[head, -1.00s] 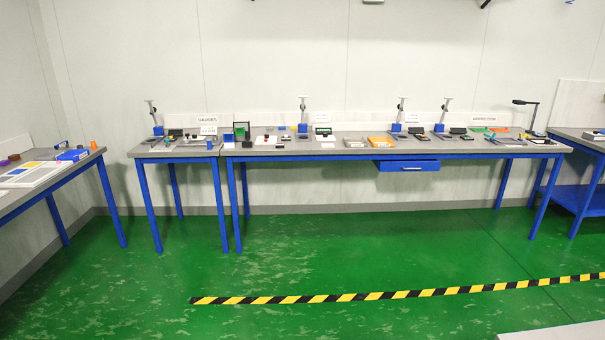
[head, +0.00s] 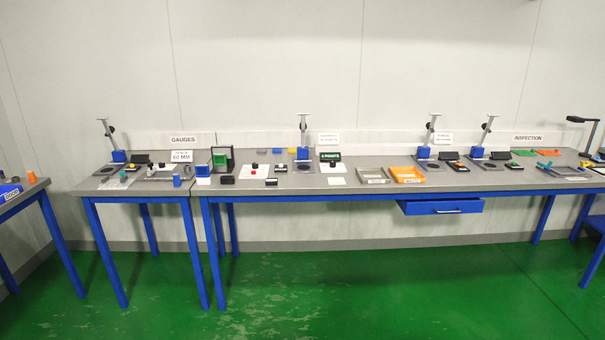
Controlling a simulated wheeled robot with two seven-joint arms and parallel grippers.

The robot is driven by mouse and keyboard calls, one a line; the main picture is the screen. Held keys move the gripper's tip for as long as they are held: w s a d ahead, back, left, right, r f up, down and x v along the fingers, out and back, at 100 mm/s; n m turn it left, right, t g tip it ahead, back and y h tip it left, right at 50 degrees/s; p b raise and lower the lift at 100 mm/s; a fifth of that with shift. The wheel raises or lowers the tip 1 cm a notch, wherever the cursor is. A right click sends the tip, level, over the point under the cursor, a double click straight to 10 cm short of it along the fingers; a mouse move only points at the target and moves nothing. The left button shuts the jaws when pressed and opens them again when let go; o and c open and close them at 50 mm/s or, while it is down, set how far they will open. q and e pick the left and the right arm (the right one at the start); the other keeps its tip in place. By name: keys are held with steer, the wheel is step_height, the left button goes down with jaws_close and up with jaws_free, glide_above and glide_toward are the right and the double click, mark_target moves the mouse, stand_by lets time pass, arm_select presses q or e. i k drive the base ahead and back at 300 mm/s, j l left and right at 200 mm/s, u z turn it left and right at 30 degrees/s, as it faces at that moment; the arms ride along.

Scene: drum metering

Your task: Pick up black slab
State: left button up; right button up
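No gripper of mine shows in the head view. Several small dark pieces lie on the long grey-topped bench (head: 350,188), and I cannot tell for certain which is the black slab. One low black block (head: 227,180) lies near the bench's front left edge. Another small dark piece (head: 271,182) lies to its right, also near the front edge. Both are apart from me across the floor. Their exact shapes are too small to make out.
A black frame (head: 232,159), a blue-and-white box (head: 203,175) and an orange tray (head: 407,174) stand on the bench. Below it a blue drawer (head: 440,207) sticks out. The green floor (head: 400,290) in front is clear.

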mark_target(268, 182)
steer(key=i+l, duration=0.1)
steer(key=i, duration=1.8)
steer(key=i+u, duration=0.3)
steer(key=i, duration=0.25)
steer(key=i+l+u, duration=0.3)
steer(key=i, duration=0.2)
steer(key=i+j, duration=0.05)
steer(key=j, duration=0.05)
